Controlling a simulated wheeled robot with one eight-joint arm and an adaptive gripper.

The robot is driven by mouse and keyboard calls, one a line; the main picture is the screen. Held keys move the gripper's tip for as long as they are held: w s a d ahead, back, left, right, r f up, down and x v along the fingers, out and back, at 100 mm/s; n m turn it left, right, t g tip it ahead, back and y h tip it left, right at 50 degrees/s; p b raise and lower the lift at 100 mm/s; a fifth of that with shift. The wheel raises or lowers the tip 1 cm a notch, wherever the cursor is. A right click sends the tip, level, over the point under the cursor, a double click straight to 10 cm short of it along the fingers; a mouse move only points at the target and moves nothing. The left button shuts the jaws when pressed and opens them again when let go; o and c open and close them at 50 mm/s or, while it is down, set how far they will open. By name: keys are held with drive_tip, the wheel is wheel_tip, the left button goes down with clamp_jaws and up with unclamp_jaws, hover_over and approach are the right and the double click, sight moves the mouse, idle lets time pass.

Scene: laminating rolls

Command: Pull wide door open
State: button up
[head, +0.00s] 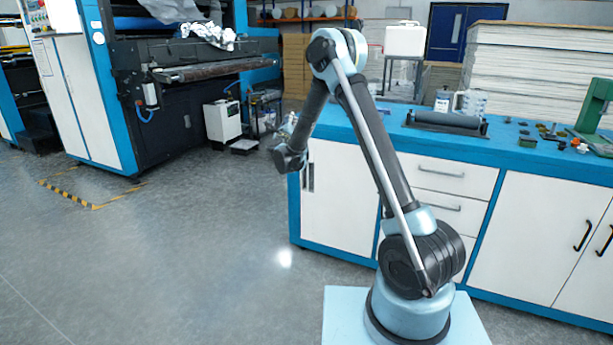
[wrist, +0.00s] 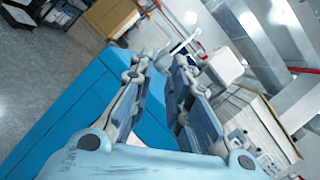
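The wide door (head: 338,205) is a white panel at the left end of the blue-framed cabinet (head: 294,215). It looks closed. Its dark vertical handle (head: 308,177) is near the door's left edge. My gripper (head: 288,120) is small and partly hidden by my wrist in the head view, left of the cabinet's corner. In the wrist view, my gripper (wrist: 160,68) has its two fingers apart with a gap between them and holds nothing. A blue cabinet surface (wrist: 75,110) lies behind the fingers. I cannot make out the handle there.
Drawers (head: 450,178) and narrower doors (head: 535,240) with dark handles are to the right. The blue countertop (head: 400,130) carries a dark roller (head: 447,122) and small items. A large machine (head: 160,90) stands at the back left. The grey floor (head: 200,250) before the cabinet's left end is clear.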

drive_tip(key=s+a+f+m+g+h, duration=0.1)
drive_tip(key=s+f+m+g+h, duration=0.2)
drive_tip(key=f, duration=0.7)
drive_tip(key=s+a+f+m+g+h, duration=0.1)
drive_tip(key=s+f+m+h, duration=0.1)
drive_tip(key=f+m, duration=0.6)
drive_tip(key=s+a+f+m+g+h, duration=0.1)
drive_tip(key=s+f+m+h, duration=0.15)
drive_tip(key=f, duration=0.95)
drive_tip(key=x, duration=1.7)
drive_tip(key=shift+w+d+n, duration=0.2)
drive_tip(key=shift+d+n, duration=0.15)
drive_tip(key=shift+d, duration=0.1)
clamp_jaws()
drive_tip(key=shift+d, duration=0.15)
